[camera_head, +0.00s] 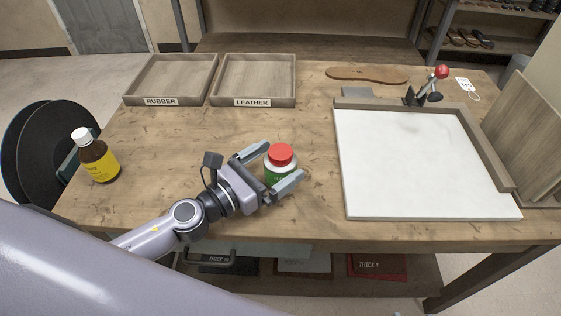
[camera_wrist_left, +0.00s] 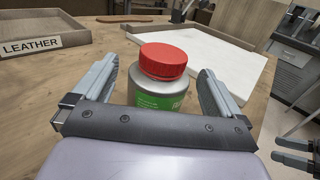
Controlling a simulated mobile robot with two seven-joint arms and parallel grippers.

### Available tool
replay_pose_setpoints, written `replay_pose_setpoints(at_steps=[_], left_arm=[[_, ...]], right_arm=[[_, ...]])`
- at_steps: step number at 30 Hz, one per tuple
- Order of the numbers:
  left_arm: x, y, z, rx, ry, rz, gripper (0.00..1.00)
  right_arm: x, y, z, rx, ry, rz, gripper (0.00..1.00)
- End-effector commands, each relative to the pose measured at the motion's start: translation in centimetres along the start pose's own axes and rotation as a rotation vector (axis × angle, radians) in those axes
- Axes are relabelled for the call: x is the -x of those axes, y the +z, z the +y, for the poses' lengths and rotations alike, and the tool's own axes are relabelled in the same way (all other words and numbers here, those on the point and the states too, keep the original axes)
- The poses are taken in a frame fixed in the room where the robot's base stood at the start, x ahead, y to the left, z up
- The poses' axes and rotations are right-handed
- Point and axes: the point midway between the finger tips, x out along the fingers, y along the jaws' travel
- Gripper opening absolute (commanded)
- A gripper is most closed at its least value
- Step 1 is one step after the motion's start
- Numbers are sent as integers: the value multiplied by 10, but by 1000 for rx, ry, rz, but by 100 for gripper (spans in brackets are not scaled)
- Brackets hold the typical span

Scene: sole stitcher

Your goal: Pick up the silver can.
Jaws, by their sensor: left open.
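The silver can (camera_head: 281,165) stands upright on the wooden workbench near its front edge. It has a red lid and a green label. My left gripper (camera_head: 279,166) is open, with one finger on each side of the can. In the left wrist view the can (camera_wrist_left: 160,85) sits between the two fingers (camera_wrist_left: 158,84), with a gap visible on both sides. The lower part of the can is hidden behind the gripper's body. A part of my right gripper (camera_wrist_left: 298,152) shows at the right edge of the left wrist view; its jaws are cut off there.
A brown bottle (camera_head: 98,160) with a yellow label stands at the left. Trays marked RUBBER (camera_head: 131,99) and LEATHER (camera_head: 286,98) lie at the back. A white board (camera_head: 420,165) with wooden rails is at the right, and a brown sole (camera_head: 367,75) lies behind it.

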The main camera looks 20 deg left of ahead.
Motion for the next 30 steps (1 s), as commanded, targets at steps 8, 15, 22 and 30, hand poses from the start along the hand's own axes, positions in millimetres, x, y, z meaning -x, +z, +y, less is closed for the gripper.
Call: replay_pose_setpoints(at_steps=[8, 15, 22, 30], left_arm=[[-18, -1, 0, 1, 0, 0, 99], [-18, -1, 0, 0, 0, 1, 80], [-18, 0, 0, 0, 0, -1, 33], [-18, 3, 0, -1, 0, -2, 33]], right_arm=[[2, -3, 0, -4, 2, 1, 62], [2, -4, -1, -5, 1, 3, 62], [2, -5, -1, -6, 1, 4, 62], [4, -7, -1, -6, 0, 5, 62]])
